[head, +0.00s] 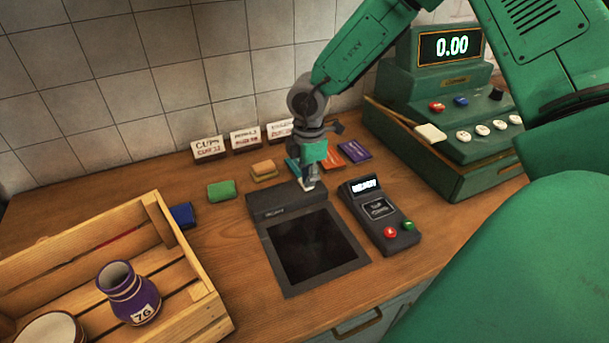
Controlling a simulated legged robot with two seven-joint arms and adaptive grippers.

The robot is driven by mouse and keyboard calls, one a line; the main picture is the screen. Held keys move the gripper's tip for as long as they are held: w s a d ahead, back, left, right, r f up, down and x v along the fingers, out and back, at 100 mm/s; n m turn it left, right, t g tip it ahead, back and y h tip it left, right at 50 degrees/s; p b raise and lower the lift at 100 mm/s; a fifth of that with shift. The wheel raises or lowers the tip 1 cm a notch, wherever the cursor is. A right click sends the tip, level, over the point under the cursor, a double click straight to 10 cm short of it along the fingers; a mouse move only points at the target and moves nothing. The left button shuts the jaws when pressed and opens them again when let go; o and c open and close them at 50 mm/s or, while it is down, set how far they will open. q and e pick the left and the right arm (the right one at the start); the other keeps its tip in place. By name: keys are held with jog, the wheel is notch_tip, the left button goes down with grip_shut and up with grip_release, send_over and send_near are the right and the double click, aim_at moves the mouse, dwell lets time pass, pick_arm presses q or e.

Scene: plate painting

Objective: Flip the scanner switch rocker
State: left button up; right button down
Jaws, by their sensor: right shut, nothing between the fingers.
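The scanner (317,248) is a dark flat unit set on the wooden counter, with a black glass plate and a raised housing (270,203) along its back edge. My right gripper (308,187) points down at the right end of that raised housing, its fingers shut with nothing between them. The fingertips are at or just above a small pale spot there, which may be the switch rocker. The fingers cover most of it, so its position and any contact cannot be told. My left gripper is not in view.
A card terminal (380,212) with red and green buttons stands right of the scanner. The green cash register (440,120) is behind it. A wooden crate (205,290) with a purple vase (130,292) is at the left. Sponges (221,191) and small signs (208,148) stand behind.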

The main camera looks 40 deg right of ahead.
jog(key=shift+f, duration=0.2)
jog(key=shift+r, duration=0.1)
notch_tip(320, 180, up, 7)
jog(key=p, duration=0.6)
dwell(0.5)
